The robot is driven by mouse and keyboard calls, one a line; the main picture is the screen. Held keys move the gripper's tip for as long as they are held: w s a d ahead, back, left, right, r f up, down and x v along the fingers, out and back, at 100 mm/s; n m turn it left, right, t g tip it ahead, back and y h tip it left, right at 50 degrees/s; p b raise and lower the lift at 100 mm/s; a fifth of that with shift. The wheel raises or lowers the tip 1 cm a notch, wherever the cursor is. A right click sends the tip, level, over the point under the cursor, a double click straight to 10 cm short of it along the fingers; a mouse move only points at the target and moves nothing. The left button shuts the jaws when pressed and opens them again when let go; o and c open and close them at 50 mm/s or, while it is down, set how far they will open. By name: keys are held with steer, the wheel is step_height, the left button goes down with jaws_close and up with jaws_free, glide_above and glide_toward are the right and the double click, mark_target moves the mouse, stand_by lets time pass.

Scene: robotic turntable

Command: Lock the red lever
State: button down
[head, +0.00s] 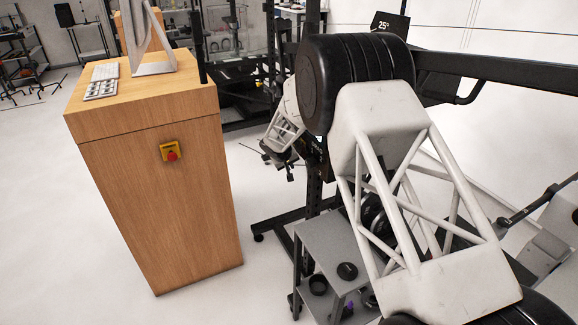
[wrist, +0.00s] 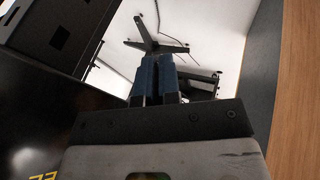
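No red lever can be made out in either view. The only red part I see is a small red knob (head: 171,155) on a yellow plate, fixed to the front of a wooden cabinet in the head view. My gripper (wrist: 158,62) shows in the wrist view, with its two blue fingers side by side, close together, and nothing visible between them. In the head view my white lattice arm hides much of the right side, and the gripper is too small and dark there to make out clearly.
The wooden cabinet (head: 160,210) carries a monitor and keyboard. A small grey trolley (head: 325,245) stands under my arm. In the wrist view, a dark panel (wrist: 45,115) lies close on the left and a wooden edge (wrist: 298,90) on the right. White floor is open around the cabinet.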

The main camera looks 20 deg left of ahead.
steer(key=s+d+r, duration=0.2)
steer(key=s, duration=0.4)
steer(key=s+d+r, duration=0.2)
steer(key=s+r, duration=0.1)
steer(key=s, duration=0.3)
steer(key=shift+r, duration=0.3)
stand_by(0.4)
